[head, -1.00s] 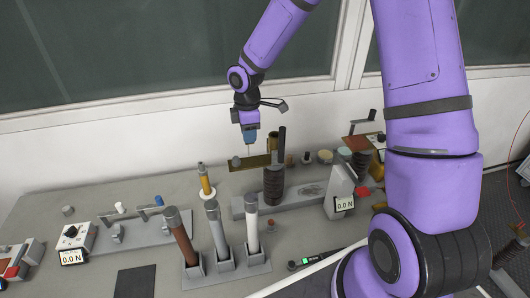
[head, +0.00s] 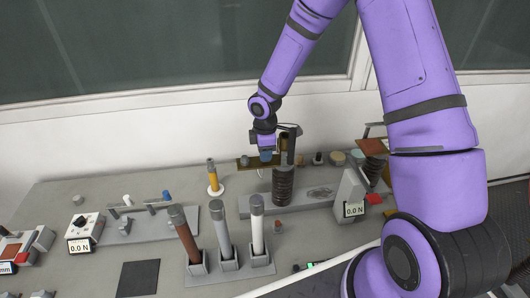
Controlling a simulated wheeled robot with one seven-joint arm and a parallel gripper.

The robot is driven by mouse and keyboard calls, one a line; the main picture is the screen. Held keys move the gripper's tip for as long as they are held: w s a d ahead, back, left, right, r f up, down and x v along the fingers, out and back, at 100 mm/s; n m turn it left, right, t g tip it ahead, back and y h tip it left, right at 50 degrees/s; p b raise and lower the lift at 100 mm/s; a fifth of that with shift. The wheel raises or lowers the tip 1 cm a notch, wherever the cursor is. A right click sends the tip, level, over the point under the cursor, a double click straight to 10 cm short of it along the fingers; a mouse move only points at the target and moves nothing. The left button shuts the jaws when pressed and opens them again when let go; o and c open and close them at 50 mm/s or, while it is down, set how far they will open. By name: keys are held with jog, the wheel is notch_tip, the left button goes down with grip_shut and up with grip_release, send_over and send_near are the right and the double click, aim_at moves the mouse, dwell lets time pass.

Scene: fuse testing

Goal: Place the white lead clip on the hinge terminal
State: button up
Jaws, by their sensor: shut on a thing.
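A small white peg (head: 127,200) and a blue one (head: 166,195) stand by the grey fixture at the left. I cannot tell which part is the hinge terminal.
Brown (head: 185,234), grey (head: 222,232) and white-bodied (head: 257,228) tubes stand in a rack at the front. A yellow post (head: 213,178) stands behind them. A 0.0 N gauge (head: 354,210) is at the right. A dark mat (head: 138,278) lies bare at front left.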

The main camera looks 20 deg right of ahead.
jog(key=shift+f, duration=0.2)
jog(key=o, duration=0.9)
notch_tip(320, 180, up, 12)
jog(key=shift+r, duration=0.15)
jog(key=s+d+r+m+t+h, duration=0.1)
jog(key=s+d+r+m, duration=0.15)
jog(key=r, duration=0.35)
jog(key=s+d+r+m, duration=0.1)
jog(key=s+r+m, duration=0.1)
jog(key=s+r, duration=0.25)
jog(key=s+d+r+m+t, duration=0.1)
jog(key=s+r+m, duration=0.2)
jog(key=s+r, duration=0.2)
jog(key=s+d+r+m+t, duration=0.1)
jog(key=s+r+m, duration=0.3)
jog(key=s, duration=0.6)
jog(key=s+d+r+m+t+y, duration=0.1)
jog(key=s+r+m+t, duration=0.1)
jog(key=s+r+m, duration=0.2)
jog(key=shift+s+d+r, duration=0.1)
jog(key=shift+s+r, duration=0.2)
jog(key=shift+s, duration=0.4)
jog(key=shift+s+r, duration=0.35)
jog(key=shift+s, duration=0.3)
jog(key=shift+s+d+r, duration=0.1)
jog(key=shift+s+r, duration=0.2)
jog(key=shift+s, duration=0.4)
